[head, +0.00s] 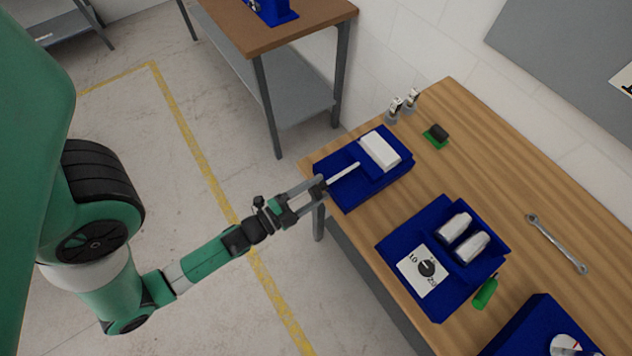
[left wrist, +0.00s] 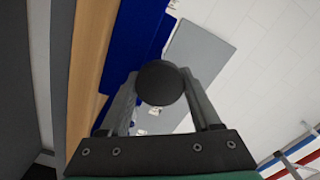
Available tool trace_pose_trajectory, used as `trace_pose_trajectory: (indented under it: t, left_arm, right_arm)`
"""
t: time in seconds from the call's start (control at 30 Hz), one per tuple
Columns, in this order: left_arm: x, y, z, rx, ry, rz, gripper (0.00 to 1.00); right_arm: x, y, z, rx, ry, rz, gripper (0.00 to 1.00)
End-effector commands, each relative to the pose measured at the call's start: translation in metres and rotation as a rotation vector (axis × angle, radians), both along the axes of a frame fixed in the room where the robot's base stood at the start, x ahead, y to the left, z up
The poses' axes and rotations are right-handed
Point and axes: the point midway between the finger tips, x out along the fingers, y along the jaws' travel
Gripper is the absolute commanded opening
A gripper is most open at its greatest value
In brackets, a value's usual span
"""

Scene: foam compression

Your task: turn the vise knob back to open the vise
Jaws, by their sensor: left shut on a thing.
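The vise (head: 348,188) is a blue base on the left end of the wooden bench, with a pale screw rod (head: 344,174) and a white block (head: 379,151) at its far side. My left gripper (head: 318,188) is at the near end of the rod, shut on the dark round vise knob. In the left wrist view the knob (left wrist: 161,83) sits between the two fingers (left wrist: 160,100) and hides most of what lies behind it. Whether foam is between the jaws is too small to tell. My right gripper is not in view.
A blue tray (head: 399,249) with two white pieces and a dial stands right of the vise. A wrench (head: 557,244), a green-and-black item (head: 436,135), small bottles (head: 396,109) and another blue fixture (head: 541,327) are on the bench (head: 480,160). The floor on the left is open.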

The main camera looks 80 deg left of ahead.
Motion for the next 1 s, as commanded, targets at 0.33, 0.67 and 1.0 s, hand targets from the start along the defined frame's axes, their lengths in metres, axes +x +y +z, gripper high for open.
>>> trace_pose_trajectory:
  t: [0.33, 0.67, 1.0]
  left_arm:
    - [0.000, 0.001, 0.003, -0.308, -0.115, 0.001, 0.08]
    - [0.000, 0.001, 0.003, -0.599, -0.226, 0.002, 0.08]
    - [-0.001, 0.002, 0.003, -0.901, -0.343, 0.002, 0.08]
  right_arm:
    - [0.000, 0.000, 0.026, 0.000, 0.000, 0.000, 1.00]
    - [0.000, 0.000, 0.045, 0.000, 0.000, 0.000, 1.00]
    - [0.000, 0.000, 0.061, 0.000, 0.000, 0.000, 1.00]
